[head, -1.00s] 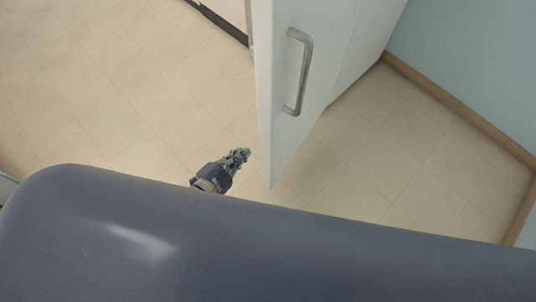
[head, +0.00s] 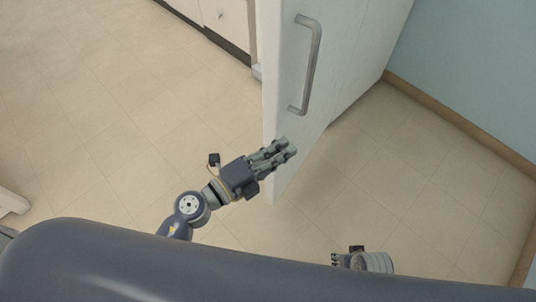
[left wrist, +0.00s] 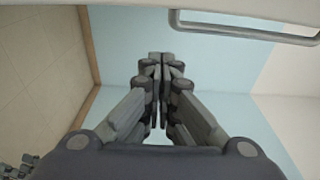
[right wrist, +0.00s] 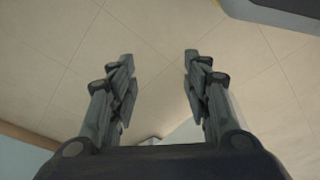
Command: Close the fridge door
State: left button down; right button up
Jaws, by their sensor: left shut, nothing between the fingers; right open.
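The white fridge door (head: 290,90) stands open in the head view, with a grey bar handle (head: 312,65) on the face turned to the right. The handle also shows at the top right of the left wrist view (left wrist: 245,28). My left gripper (head: 289,147) is shut and empty. It lies below the handle in the head view, overlapping the lower part of the door; whether it touches the door I cannot tell. My right gripper (right wrist: 158,58) is open and empty over bare floor in the right wrist view. Only part of the right arm shows at the bottom of the head view.
White cabinets (head: 225,20) with a dark base stand at the top, left of the door. A pale blue wall (head: 470,60) with a wooden skirting (head: 455,118) is at the right. The tiled floor (head: 90,100) is clear on both sides of the door.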

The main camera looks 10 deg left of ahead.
aim_at(280, 133)
pick_arm(q)
jog(key=shift+w+a+b, duration=0.2)
jog(key=shift+w+b, duration=0.05)
jog(key=shift+w, duration=0.95)
jog(key=shift+w+a+b, duration=0.2)
jog(key=shift+w+b, duration=0.05)
jog(key=shift+w, duration=0.95)
pick_arm(e)
jog(key=shift+w+r, duration=0.2)
jog(key=shift+r, duration=0.45)
jog(key=shift+w+r, duration=0.2)
jog(key=shift+r, duration=0.45)
pick_arm(q)
jog(key=shift+a, duration=0.1)
